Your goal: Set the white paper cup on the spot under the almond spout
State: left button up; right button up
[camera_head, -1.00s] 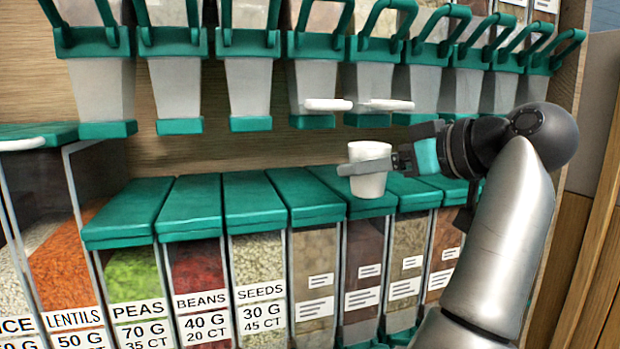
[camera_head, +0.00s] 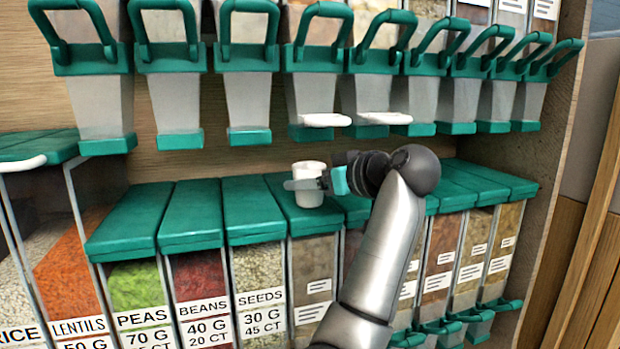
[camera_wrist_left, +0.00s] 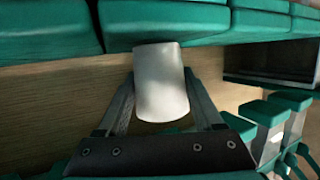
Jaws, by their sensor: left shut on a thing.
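The white paper cup (camera_head: 310,171) is upright between the fingers of my left gripper (camera_head: 306,185). It is over the teal lid just right of the SEEDS bin, and I cannot tell whether its base touches that lid. In the left wrist view, the cup (camera_wrist_left: 160,85) is between the two fingers of the gripper (camera_wrist_left: 160,100). A spout (camera_head: 312,88) with a teal handle hangs above the cup. No almond label is readable, so I cannot tell which spout is almond. My right gripper is not in view.
A row of clear dispensers with teal handles (camera_head: 249,60) hangs above. Lower bins with teal lids (camera_head: 190,212) stand below, some labelled PEAS, BEANS and SEEDS. White tabs (camera_head: 325,120) stick out under two spouts. A wooden side panel (camera_head: 560,130) bounds the shelf at right.

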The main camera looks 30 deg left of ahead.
pick_arm(q)
jog(key=shift+f, duration=0.15)
jog(key=o, duration=1.4)
jog(key=shift+o, duration=0.2)
jog(key=shift+d, duration=0.1)
jog(key=b+v, duration=0.3)
jog(key=v, duration=0.9)
